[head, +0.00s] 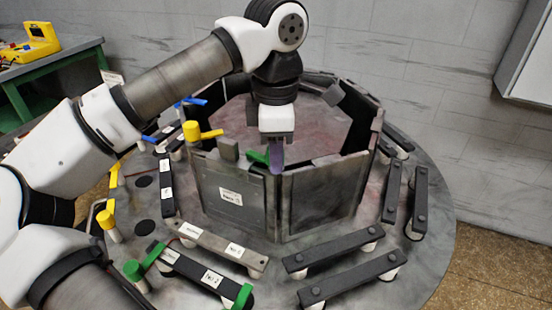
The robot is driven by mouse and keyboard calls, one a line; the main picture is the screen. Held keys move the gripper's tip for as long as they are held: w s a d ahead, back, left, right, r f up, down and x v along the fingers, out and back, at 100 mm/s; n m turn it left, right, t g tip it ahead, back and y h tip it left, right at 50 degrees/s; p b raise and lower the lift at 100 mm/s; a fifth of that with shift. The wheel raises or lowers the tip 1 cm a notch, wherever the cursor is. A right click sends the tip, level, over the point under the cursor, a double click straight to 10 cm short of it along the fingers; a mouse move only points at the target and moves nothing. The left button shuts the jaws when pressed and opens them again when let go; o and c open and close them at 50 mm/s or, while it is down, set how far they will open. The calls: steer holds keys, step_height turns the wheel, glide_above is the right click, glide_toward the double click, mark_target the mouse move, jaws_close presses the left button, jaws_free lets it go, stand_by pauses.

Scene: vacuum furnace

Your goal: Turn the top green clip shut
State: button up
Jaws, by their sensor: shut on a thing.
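The top green clip (257,156) sits at the upper edge of the furnace's dark wall panels, near the front corner where two panels meet. Its green arm shows just left of my gripper (276,166), pointing left. My gripper reaches straight down from above, and its purple-grey fingers are shut at the clip's right end. The fingers hide that end and the exact contact. The front left panel (228,205) carries a white label, and the front right panel (312,204) stands beside it.
A yellow clip (192,131) stands left of the gripper. Lower green clips (154,256) and black bars on white posts (336,250) ring the round grey base. Blue clips (195,101) lie behind left. A green table (62,62) stands at the back left.

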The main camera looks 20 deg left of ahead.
steer(key=shift+n+b, duration=0.7)
steer(key=shift+n, duration=1.3)
steer(key=o, duration=1)
steer(key=shift+s+a, duration=0.15)
steer(key=shift+r, duration=0.1)
